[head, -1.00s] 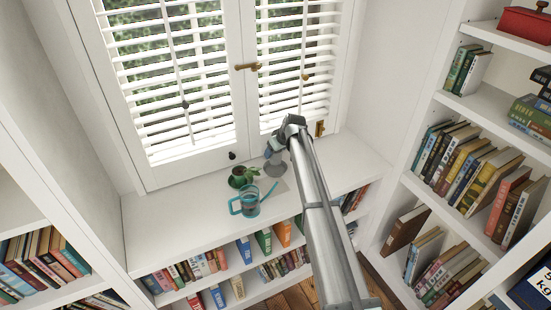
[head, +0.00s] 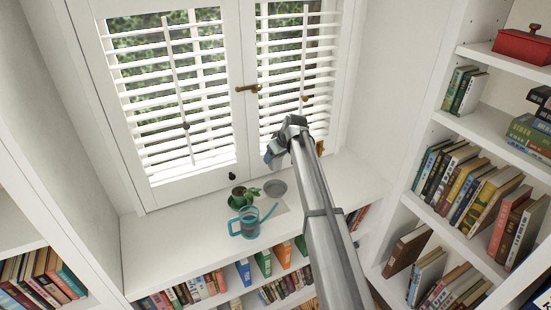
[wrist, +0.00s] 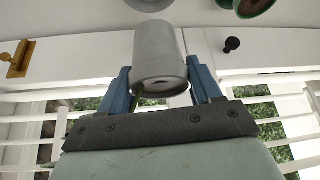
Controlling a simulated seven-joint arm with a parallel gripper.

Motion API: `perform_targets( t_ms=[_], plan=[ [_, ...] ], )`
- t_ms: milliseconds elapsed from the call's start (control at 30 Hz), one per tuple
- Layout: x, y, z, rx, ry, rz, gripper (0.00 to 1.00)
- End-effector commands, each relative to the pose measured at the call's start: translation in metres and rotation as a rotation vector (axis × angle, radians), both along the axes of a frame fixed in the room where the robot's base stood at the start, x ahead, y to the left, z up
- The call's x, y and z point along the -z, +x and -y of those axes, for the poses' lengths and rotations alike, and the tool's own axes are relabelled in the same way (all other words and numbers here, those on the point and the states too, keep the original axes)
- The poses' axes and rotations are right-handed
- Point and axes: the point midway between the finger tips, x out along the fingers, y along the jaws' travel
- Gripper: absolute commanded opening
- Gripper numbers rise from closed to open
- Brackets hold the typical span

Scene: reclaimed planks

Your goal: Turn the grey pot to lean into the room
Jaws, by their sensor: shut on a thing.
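The grey pot (wrist: 160,50) is clear in the wrist view, a plain tapered pot between my two blue fingers. My gripper (wrist: 160,80) is shut on it, with a finger against each side. In the head view my gripper (head: 272,154) is in front of the shutters, raised above the sill; the pot is not clearly visible there. A round grey saucer (head: 275,188) lies bare on the white sill (head: 170,240) below my gripper. The saucer's edge also shows at the top of the wrist view (wrist: 150,4). Whether the pot holds a plant is hard to tell.
A green pot with a leafy plant (head: 238,198) stands left of the saucer. A teal-handled watering can (head: 248,224) stands in front, its spout pointing right. White shutters (head: 170,100) rise close behind. Bookshelves (head: 480,140) flank the right. The sill's left part is clear.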

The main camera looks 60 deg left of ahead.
Motion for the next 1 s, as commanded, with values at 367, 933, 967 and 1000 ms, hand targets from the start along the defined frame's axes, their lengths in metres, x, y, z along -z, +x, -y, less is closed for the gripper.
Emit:
perform_targets(
  t_ms=[367, 933, 967, 1000],
  plan=[
    [-0.007, 0.000, 0.000, 0.000, 0.001, 0.000, 0.15],
    [0.063, -0.029, 0.008, -0.025, 0.000, -0.002, 0.15],
    [0.068, -0.028, 0.008, -0.017, 0.000, -0.002, 0.15],
    [0.075, -0.027, 0.009, -0.008, 0.000, 0.000, 0.15]
  ],
)
